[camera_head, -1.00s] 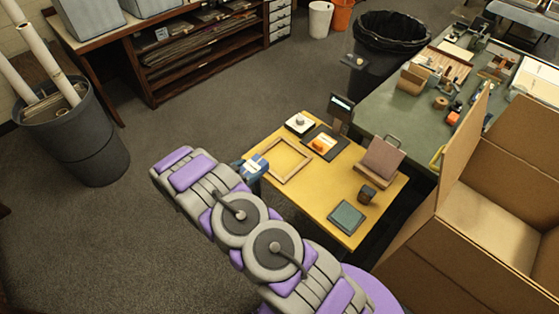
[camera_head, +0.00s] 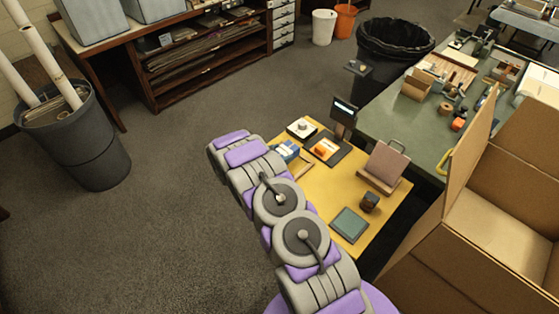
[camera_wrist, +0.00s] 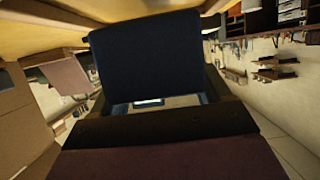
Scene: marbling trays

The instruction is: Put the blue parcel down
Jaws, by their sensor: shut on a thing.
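The blue parcel (camera_head: 288,151) shows just past the end of my arm, over the back left of the yellow table (camera_head: 338,183). In the wrist view it is a large dark blue block (camera_wrist: 147,60) in front of the camera. My gripper (camera_wrist: 150,104) is shut on it, and its dark parts show below the block. In the head view my arm hides the gripper. The parcel covers part of a wooden frame (camera_head: 304,168) on the table. I cannot tell whether the parcel touches the table or frame.
A white-topped device (camera_head: 301,129), an orange item on a dark pad (camera_head: 322,150), an upright screen (camera_head: 343,113), a brown stand (camera_head: 385,166), a small dark block (camera_head: 370,201) and a green square (camera_head: 350,224) occupy the table. A large open carton (camera_head: 480,245) stands right.

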